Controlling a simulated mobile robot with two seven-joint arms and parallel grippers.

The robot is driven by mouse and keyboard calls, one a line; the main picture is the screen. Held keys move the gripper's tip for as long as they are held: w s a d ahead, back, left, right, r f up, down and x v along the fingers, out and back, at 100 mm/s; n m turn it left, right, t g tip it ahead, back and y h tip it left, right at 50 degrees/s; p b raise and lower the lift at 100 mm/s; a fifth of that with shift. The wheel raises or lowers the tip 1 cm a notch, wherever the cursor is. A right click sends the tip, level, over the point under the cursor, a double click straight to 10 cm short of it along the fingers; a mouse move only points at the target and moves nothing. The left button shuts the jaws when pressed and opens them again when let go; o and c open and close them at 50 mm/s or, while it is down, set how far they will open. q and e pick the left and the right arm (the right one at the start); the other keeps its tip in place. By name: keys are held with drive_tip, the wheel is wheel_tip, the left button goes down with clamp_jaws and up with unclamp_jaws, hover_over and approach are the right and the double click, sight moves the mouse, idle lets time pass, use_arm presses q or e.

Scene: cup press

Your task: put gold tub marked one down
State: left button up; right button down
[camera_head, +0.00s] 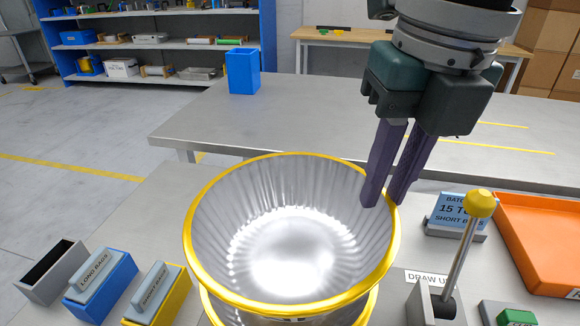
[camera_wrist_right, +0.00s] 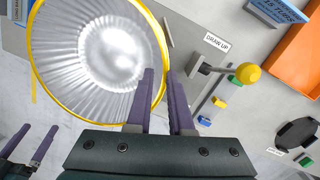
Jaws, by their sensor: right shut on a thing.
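The tub (camera_head: 290,235) is a ribbed silver bowl with a gold rim, upright and empty inside, at the front middle of the head view. Its marking cannot be read. A second gold-rimmed edge (camera_head: 212,312) shows just below it, mostly hidden by it. My right gripper (camera_head: 384,200) is shut on the tub's right rim, one finger inside and one outside. The wrist view also shows the tub (camera_wrist_right: 95,55) with its rim between the fingers (camera_wrist_right: 164,75). My left gripper (camera_wrist_right: 28,140) shows at the lower left of the wrist view, its fingers apart and empty.
A lever with a yellow knob (camera_head: 481,203) stands right of the tub, near an orange tray (camera_head: 545,240) and a blue sign (camera_head: 455,212). Blue (camera_head: 100,285) and yellow (camera_head: 160,295) labelled boxes stand at left. The far table holds a blue bin (camera_head: 242,70) and is otherwise largely clear.

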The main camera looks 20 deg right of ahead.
sight(372, 236)
wheel_tip(372, 236, down, 8)
drive_tip(key=shift+r+b, duration=0.1)
drive_tip(key=shift+b, duration=0.5)
drive_tip(key=c, duration=0.8)
unclamp_jaws()
drive_tip(key=shift+r, duration=0.1)
